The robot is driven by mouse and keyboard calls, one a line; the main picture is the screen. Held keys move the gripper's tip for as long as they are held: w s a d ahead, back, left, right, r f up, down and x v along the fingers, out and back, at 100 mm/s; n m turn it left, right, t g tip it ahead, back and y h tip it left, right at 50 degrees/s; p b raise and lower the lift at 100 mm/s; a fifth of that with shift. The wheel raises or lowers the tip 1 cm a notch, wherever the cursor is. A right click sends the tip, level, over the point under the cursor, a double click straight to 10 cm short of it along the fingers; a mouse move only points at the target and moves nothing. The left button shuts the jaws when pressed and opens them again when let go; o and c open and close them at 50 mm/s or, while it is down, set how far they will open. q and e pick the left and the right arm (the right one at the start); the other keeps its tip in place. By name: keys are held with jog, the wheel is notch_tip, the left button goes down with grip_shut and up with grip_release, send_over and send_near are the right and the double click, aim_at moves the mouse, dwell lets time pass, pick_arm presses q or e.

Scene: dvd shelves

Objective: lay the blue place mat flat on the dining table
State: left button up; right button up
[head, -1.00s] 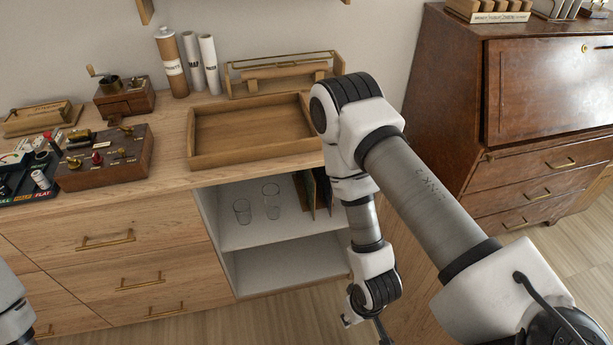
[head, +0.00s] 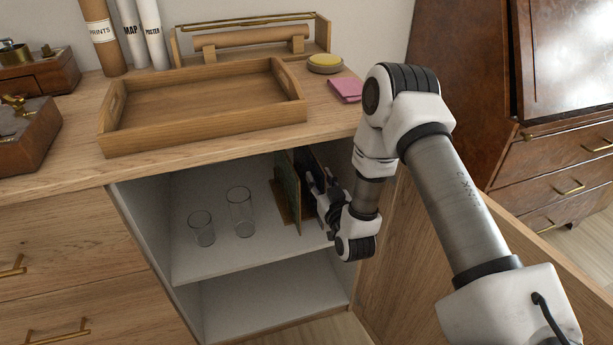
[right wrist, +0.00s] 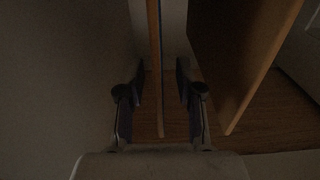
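My right gripper (head: 318,188) is inside the open cabinet, at the upright thin panels on its upper shelf. In the right wrist view the gripper (right wrist: 160,88) is open. A thin upright panel with a tan edge (right wrist: 155,60) stands between its fingers, with a gap on both sides. A narrow blue strip (right wrist: 161,18) shows along that panel; this may be the blue place mat, but I cannot tell. In the head view a green panel (head: 287,187) stands left of darker ones, partly hidden by my gripper. The dining table and my left gripper are not in view.
Two clear glasses, one short (head: 202,229) and one tall (head: 241,212), stand left on the shelf (head: 210,262). The open cabinet door (head: 400,250) is at the right. A wooden tray (head: 200,110), yellow round item (head: 325,63) and pink cloth (head: 346,89) lie on the counter.

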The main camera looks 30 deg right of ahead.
aim_at(306, 160)
jog(key=x, duration=0.3)
jog(key=shift+f, duration=0.1)
jog(key=shift+s, duration=0.1)
grip_shut()
